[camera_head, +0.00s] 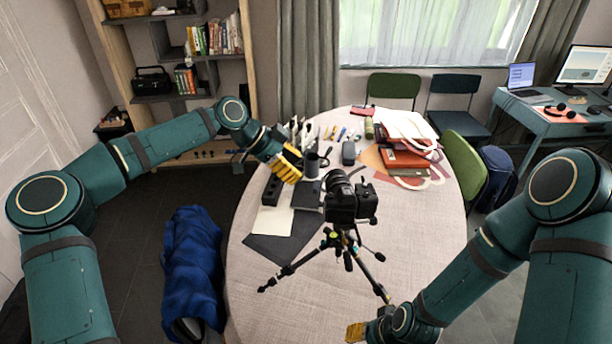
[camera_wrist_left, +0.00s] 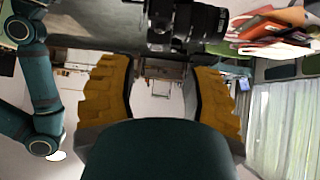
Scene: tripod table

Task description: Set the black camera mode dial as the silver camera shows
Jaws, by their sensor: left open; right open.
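The black camera (camera_head: 350,203) stands upright on a black tripod (camera_head: 338,240) on the table; its mode dial is too small to make out. In the left wrist view a black camera with a large lens (camera_wrist_left: 190,22) is at the top, beyond the fingers. I cannot make out the silver camera in either view. My left gripper (camera_head: 288,165) is behind and left of the black camera, apart from it. Its yellow fingers (camera_wrist_left: 160,85) stand apart with nothing between them. My right gripper (camera_head: 355,332) is low at the table's front edge, partly hidden, clear of the tripod.
The round table (camera_head: 420,240) holds a dark mug (camera_head: 312,165), white paper (camera_head: 272,220), a dark mat, red books (camera_head: 403,160) and several small items at the back. Chairs stand behind and right. A blue bag (camera_head: 193,265) is on the floor left. The table's right front is clear.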

